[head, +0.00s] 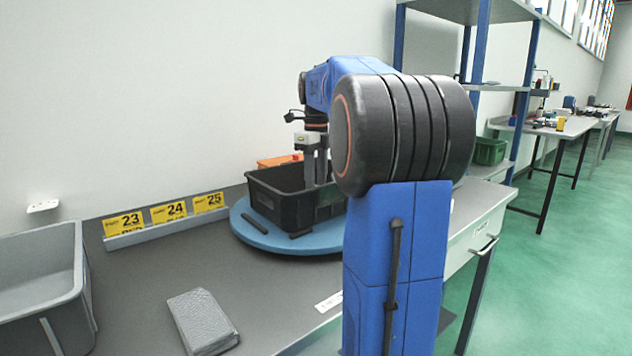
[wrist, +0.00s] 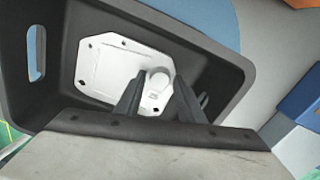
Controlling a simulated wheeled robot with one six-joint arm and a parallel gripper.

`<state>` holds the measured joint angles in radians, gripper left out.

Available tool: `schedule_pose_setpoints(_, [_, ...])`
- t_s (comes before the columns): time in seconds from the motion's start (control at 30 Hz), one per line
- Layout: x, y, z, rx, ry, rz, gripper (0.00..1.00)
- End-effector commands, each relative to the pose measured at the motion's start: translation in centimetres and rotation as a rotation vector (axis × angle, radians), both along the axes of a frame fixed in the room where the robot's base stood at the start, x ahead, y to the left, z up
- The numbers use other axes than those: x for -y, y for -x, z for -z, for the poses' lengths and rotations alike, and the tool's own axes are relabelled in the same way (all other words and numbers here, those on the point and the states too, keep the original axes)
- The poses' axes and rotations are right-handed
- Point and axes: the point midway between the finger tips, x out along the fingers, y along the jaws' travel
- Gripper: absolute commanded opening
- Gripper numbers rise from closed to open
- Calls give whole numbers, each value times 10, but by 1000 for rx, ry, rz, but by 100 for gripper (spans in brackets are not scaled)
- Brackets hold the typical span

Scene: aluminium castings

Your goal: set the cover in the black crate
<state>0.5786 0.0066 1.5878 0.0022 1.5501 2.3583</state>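The black crate (head: 282,205) stands on a round blue disc on the bench in the head view. Its wall (wrist: 205,28) fills much of the wrist view. The cover (wrist: 108,68), a pale plate with small holes and a round boss, lies inside the crate and appears flat on its floor. My gripper (head: 316,180) reaches down into the crate. In the wrist view its two dark fingers (wrist: 160,80) stand apart on either side of the boss, with a small gap showing. The crate wall hides the cover in the head view.
The blue disc (head: 262,237) carries the crate, with small dark pieces on its front part. A grey bin (head: 40,265) stands at the left. A grey block (head: 202,320) lies on the bench front. Yellow number signs (head: 168,212) stand behind. An orange thing (head: 275,161) is behind the crate.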

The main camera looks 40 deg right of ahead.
Motion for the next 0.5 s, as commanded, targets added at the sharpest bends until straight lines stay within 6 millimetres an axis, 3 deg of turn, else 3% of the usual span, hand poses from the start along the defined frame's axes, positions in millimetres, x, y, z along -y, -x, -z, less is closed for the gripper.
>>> schedule_pose_setpoints(0.33, [0,0,-2,1,1,0,41])
schedule_pose_setpoints(0.5, [0,-1,-16,2,2,0,41])
